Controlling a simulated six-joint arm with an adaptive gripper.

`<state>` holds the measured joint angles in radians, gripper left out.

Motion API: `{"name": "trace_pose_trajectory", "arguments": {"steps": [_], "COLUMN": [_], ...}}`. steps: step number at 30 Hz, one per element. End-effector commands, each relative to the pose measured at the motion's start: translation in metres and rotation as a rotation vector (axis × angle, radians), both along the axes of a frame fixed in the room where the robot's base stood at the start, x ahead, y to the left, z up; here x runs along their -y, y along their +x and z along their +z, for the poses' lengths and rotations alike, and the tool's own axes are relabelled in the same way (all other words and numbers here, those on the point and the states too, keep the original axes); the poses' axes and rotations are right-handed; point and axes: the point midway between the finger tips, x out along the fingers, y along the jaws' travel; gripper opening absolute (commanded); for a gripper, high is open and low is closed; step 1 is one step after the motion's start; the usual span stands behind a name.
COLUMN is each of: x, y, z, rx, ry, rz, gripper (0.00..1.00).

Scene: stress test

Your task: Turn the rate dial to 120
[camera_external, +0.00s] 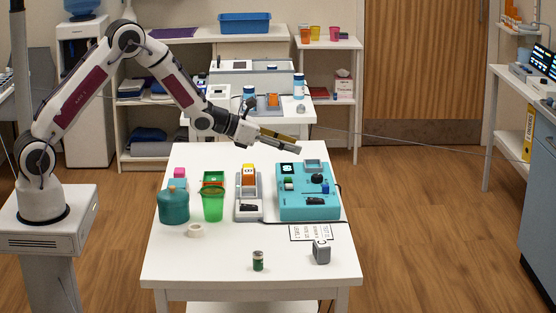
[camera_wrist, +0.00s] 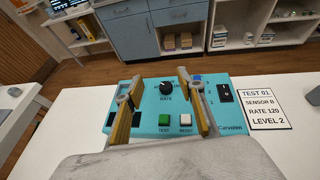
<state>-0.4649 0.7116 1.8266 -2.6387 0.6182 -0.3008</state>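The teal control box (camera_external: 305,208) stands on the right part of the white table, and it fills the middle of the wrist view (camera_wrist: 152,96). Its black rate dial (camera_wrist: 167,88) sits above the label RATE; in the external view the black knob (camera_external: 317,179) is near the back of the box. The number the dial points at is too small to read. My gripper (camera_external: 284,143) is above and behind the box. In the wrist view its two fingers (camera_wrist: 158,90) are spread apart with the dial showing between them, not touching it. It holds nothing.
A card (camera_wrist: 266,109) reads SENSOR B, RATE 120, LEVEL 2. A grey device (camera_external: 249,196) and green cup (camera_external: 213,205) stand left of the box.

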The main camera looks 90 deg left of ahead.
Motion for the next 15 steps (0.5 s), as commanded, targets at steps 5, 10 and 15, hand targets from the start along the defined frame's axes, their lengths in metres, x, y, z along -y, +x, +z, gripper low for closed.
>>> {"name": "trace_pose_trajectory", "arguments": {"steps": [5, 10, 15], "x": [0.000, 0.000, 0.000], "y": [0.000, 0.000, 0.000], "z": [-0.047, -0.068, -0.073], "rx": [-0.004, -0.001, 0.001], "ry": [-0.002, 0.000, 0.001], "rz": [0.000, 0.000, 0.000], "gripper": [0.39, 0.39, 0.39]}}
